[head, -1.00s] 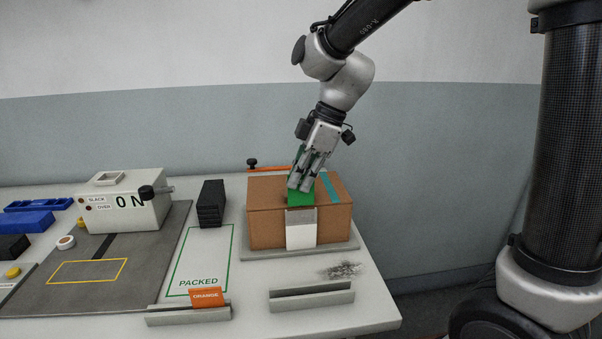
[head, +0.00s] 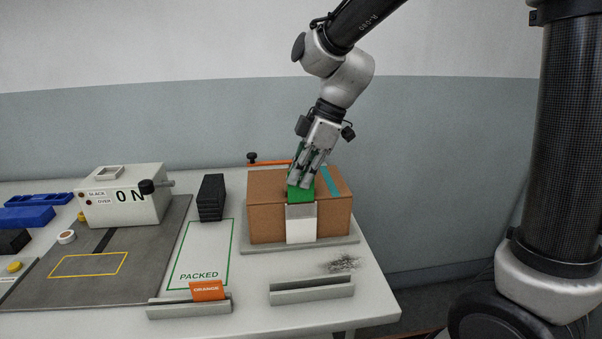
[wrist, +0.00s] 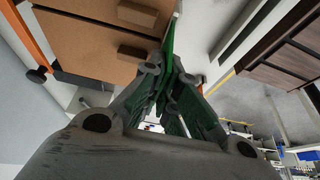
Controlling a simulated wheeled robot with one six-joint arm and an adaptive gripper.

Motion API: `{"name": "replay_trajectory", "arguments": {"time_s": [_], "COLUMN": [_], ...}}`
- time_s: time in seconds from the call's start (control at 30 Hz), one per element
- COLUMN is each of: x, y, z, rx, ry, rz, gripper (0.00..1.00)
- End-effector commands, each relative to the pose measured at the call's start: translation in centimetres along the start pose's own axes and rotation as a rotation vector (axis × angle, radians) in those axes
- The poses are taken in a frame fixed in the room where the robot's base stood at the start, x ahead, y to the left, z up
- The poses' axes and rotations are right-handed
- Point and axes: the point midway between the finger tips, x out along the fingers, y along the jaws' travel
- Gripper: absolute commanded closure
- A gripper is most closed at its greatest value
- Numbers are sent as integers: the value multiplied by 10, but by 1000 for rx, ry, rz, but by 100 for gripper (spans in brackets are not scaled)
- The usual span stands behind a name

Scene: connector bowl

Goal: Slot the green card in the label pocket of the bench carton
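The brown bench carton (head: 268,222) stands on a grey base plate at the right of the table. A white label pocket (head: 301,230) is on its front face. The green card (head: 301,195) is at the carton's top front edge, just above the pocket, its lower edge meeting the pocket's top; I cannot tell whether it is inside. My gripper (head: 302,184) is over the carton, tilted, with its fingers closed on the green card. In the wrist view the card (wrist: 168,45) shows edge-on between the fingertips beside the carton (wrist: 85,40).
An orange card (head: 207,290) stands in a grey holder at the front; a second grey holder (head: 312,291) beside it is empty. A black stack (head: 211,198) stands left of the carton, behind the green PACKED outline. A white box (head: 125,199) is farther left. An orange bar lies behind the carton.

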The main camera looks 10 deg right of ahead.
Motion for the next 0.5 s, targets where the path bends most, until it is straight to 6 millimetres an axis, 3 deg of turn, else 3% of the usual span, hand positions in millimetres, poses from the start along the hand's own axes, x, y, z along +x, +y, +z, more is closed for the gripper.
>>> {"name": "replay_trajectory", "arguments": {"time_s": [0.5], "x": [10], "y": [0], "z": [4], "rx": [0], "ry": [0], "rz": [0], "gripper": [100]}}
